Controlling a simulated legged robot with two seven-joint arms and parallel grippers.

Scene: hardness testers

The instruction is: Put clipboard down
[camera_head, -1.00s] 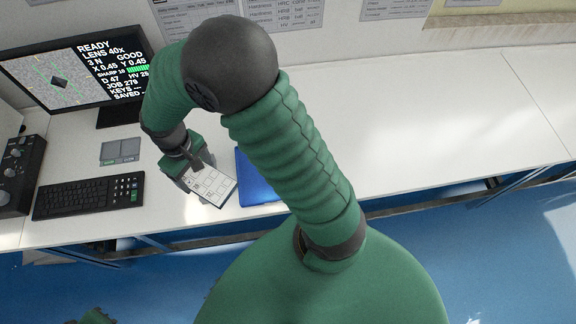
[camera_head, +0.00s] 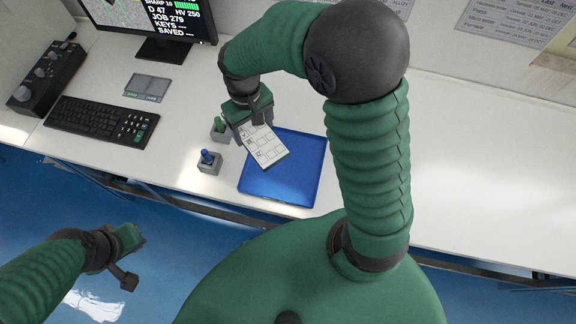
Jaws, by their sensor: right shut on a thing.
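The clipboard (camera_head: 264,147) is a small board with a white printed sheet showing boxes. My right gripper (camera_head: 257,120) is shut on its upper edge. The clipboard shows over the left part of a blue tray or mat (camera_head: 297,178) on the white bench; I cannot tell whether it touches it. My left gripper (camera_head: 130,268) is at lower left, over the blue floor and away from the bench; its jaw opening cannot be made out.
A grey block with a blue knob (camera_head: 209,161) and a grey block with a green top (camera_head: 219,129) stand left of the tray. A keyboard (camera_head: 101,121), a grey pad (camera_head: 147,87), a control box (camera_head: 47,77) and a monitor (camera_head: 165,22) are further left. The bench (camera_head: 480,170) is clear on the right.

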